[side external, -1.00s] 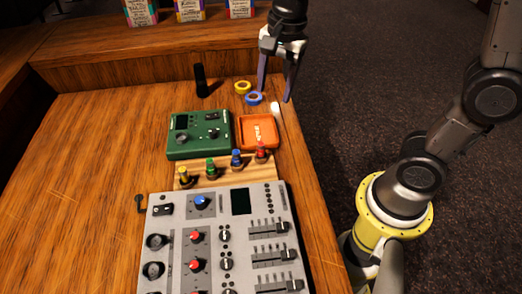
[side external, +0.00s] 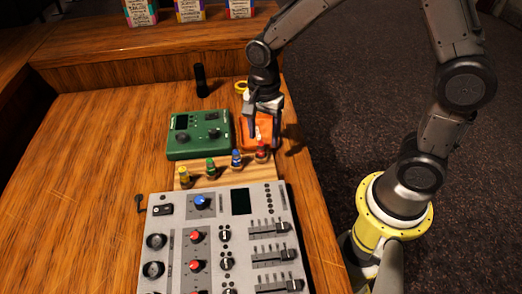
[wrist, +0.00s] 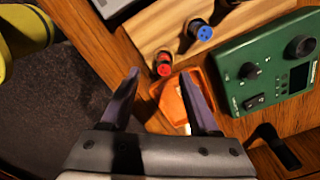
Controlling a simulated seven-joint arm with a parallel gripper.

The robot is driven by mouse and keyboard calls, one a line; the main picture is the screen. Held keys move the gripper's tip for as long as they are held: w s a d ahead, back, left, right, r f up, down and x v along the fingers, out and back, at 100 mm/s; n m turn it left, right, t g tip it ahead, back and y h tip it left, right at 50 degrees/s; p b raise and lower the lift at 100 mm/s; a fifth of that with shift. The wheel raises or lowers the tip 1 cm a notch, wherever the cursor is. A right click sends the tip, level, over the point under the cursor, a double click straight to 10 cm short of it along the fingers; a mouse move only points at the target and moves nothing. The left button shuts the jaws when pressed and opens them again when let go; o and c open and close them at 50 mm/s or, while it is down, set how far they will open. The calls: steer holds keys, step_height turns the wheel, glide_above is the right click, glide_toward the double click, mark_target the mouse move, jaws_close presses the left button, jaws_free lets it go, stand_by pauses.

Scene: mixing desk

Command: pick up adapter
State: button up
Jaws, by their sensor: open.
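My gripper (side external: 265,136) is open over the orange tray (side external: 246,131) in the side external view, partly hiding it. In the wrist view, the fingertips of my gripper (wrist: 160,76) are apart with nothing held. The orange tray (wrist: 171,104) shows between and behind the fingers. A red-topped plug (wrist: 164,64) on the wooden strip appears between the tips, just beyond the tray. A small pale piece (side external: 257,133) shows at the tray, partly hidden by the gripper. I cannot tell for sure which piece is the adapter.
Blue (side external: 236,158), green (side external: 211,168) and yellow (side external: 184,175) plugs stand on the wooden strip (side external: 222,171). A green device (side external: 198,146) sits left of the tray, and a grey mixer (side external: 220,225) lies in front. A black cylinder (side external: 200,80) stands behind.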

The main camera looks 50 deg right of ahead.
mark_target(261, 144)
steer(key=shift+w+a+f, duration=0.1)
steer(key=shift+w+f, duration=0.05)
steer(key=shift+f, duration=1.05)
steer(key=shift+w+f, duration=0.15)
steer(key=shift+f, duration=1)
jaws_close()
